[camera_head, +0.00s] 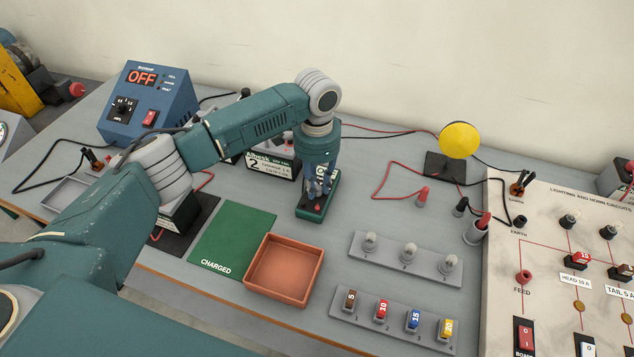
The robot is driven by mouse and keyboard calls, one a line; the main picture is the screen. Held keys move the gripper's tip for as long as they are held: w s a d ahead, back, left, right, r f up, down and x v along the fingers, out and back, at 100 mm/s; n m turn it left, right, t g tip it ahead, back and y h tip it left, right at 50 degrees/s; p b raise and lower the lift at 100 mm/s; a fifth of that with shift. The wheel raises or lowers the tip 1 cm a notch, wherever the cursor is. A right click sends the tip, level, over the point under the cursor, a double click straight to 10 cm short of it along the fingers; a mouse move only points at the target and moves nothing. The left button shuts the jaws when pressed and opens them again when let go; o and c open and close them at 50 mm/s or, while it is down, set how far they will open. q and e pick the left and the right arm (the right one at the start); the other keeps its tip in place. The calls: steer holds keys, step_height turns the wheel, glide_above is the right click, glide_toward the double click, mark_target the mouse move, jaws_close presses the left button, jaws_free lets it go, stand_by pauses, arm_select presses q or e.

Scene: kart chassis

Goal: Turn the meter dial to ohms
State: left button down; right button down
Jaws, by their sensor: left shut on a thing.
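The meter (312,214) is a small dark green box standing on the grey bench, with a red jack on its front. My left gripper (319,190) reaches straight down onto the meter from above. Its fingers are shut on the meter dial. The fingers cover the dial and most of the meter's face, so the dial's setting and the reading cannot be made out. My right gripper is not in view.
A green CHARGED mat (233,240) and an orange tray (284,267) lie in front of the meter. Fuse holders (392,318), a bulb rack (405,258), red and black probes (423,197) and a circuit board (550,240) are to the right. A blue supply (148,103) reads OFF.

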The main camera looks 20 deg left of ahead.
arm_select(q)
steer(key=shift+r+m+p, duration=0.2)
steer(key=shift+m+p, duration=0.3)
steer(key=shift+m, duration=0.1)
steer(key=shift+d+m+p, duration=0.1)
steer(key=shift+m+p, duration=0.75)
steer(key=shift+m, duration=0.35)
steer(key=m+p, duration=0.1)
steer(key=m, duration=0.3)
steer(key=shift+m+p, duration=0.3)
steer(key=shift+p, duration=0.1)
steer(key=m, duration=0.3)
steer(key=shift+f+p, duration=0.1)
steer(key=shift+p, duration=0.2)
steer(key=shift+m, duration=1)
steer(key=shift+w+m, duration=0.1)
steer(key=shift+m, duration=0.5)
steer(key=c, duration=1.5)
jaws_free()
